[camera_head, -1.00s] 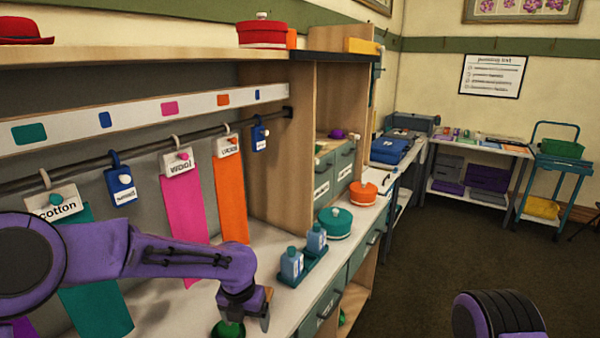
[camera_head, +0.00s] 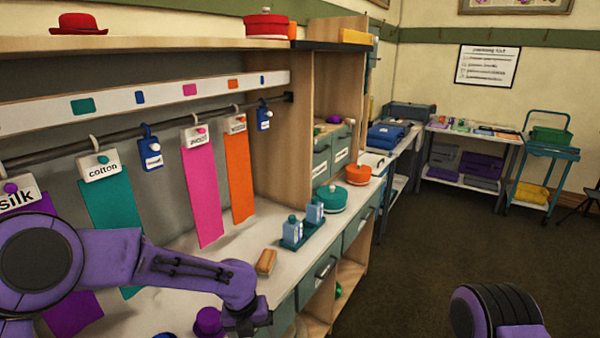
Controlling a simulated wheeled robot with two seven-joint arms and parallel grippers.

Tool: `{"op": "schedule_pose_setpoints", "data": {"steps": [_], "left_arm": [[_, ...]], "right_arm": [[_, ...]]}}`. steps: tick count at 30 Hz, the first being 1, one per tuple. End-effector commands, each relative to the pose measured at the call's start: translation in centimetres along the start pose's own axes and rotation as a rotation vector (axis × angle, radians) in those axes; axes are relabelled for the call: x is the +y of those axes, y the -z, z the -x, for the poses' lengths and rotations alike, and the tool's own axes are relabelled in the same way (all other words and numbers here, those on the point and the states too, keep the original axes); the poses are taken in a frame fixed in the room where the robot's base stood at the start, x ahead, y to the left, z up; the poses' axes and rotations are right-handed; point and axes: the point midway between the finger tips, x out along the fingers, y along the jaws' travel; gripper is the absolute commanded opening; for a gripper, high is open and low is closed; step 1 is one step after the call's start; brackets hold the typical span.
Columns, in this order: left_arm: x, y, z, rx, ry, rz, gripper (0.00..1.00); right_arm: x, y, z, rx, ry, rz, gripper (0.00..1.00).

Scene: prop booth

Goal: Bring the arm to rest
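My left arm (camera_head: 180,270) is purple and comes in from the left, over the front of the white counter (camera_head: 225,245). My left gripper (camera_head: 247,325) hangs down at the bottom edge of the view, right beside a small purple hat-like item (camera_head: 208,321). Its fingertips are not clearly seen, so I cannot tell whether it is open or holds anything. Only a purple and black part of my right arm (camera_head: 495,312) shows at the bottom right; its gripper is out of view.
A wooden block (camera_head: 266,262) and a teal tray (camera_head: 303,236) with two blue bottles lie on the counter. Labelled fabric strips hang from the rail (camera_head: 190,113). The dark floor (camera_head: 420,265) at right is clear.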

Motion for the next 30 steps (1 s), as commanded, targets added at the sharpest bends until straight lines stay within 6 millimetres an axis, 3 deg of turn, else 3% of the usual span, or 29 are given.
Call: {"op": "schedule_pose_setpoints", "data": {"steps": [5, 8, 14, 17, 18, 22, 23, 26, 30], "left_arm": [[0.3, 3.0, -4.4, 0.040, 0.060, 0.308, 0.83], [0.8, 5.5, -7.5, 0.071, 0.097, 0.578, 0.83], [4.0, 12.6, -14.8, 0.129, 0.137, 1.388, 0.83], [8.2, 17.8, -18.6, 0.099, 0.131, 2.004, 0.83], [10.5, 20.1, -19.7, 0.054, 0.136, 2.276, 0.83], [18.2, 26.3, -20.2, -0.209, 0.244, 3.007, 0.83], [19.7, 27.3, -19.9, 0.277, -0.289, -3.109, 0.83], [23.3, 29.7, -18.6, 0.383, -0.373, -2.799, 0.83], [23.7, 30.0, -18.3, 0.395, -0.387, -2.759, 0.83]], "right_arm": [[-0.1, -0.2, -0.6, 0.000, 0.000, 0.000, 0.00], [-0.1, -0.4, -1.0, 0.000, 0.000, 0.000, 0.00], [-0.2, -0.9, -2.1, 0.000, 0.000, 0.000, 0.00], [-0.3, -1.2, -2.9, 0.000, 0.000, 0.000, 0.00], [-0.3, -1.4, -3.3, 0.000, 0.000, 0.000, 0.00], [-0.4, -1.7, -4.1, 0.000, 0.000, 0.000, 0.00], [-0.4, -1.7, -4.2, 0.000, 0.000, 0.000, 0.00], [-0.4, -1.8, -4.4, 0.000, 0.000, 0.000, 0.00], [-0.4, -1.9, -4.5, 0.000, 0.000, 0.000, 0.00]]}}
